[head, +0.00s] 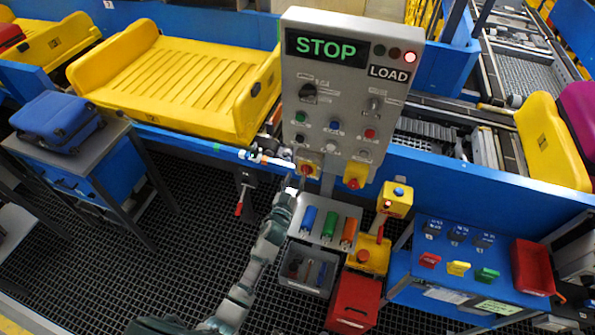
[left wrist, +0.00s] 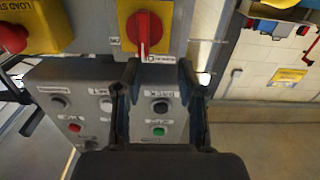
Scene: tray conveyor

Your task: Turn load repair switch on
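The grey control panel (head: 345,110) stands at centre with a green STOP display and a LOAD label. A red rotary switch on a yellow plate (head: 307,167) sits at its lower left. It also shows at the top of the left wrist view (left wrist: 143,32), its handle pointing down in that picture; its label is too small to read. My left gripper (head: 293,187) is just below this switch. In the left wrist view the gripper's fingers (left wrist: 158,75) are spread with nothing between them, apart from the switch. My right gripper is not in view.
A red button on yellow (head: 354,177) is right of the switch. Below are a rack with coloured items (head: 329,222) and a blue table (head: 470,270) with a red bin (head: 532,267). A yellow tray (head: 180,80) lies on the conveyor at left.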

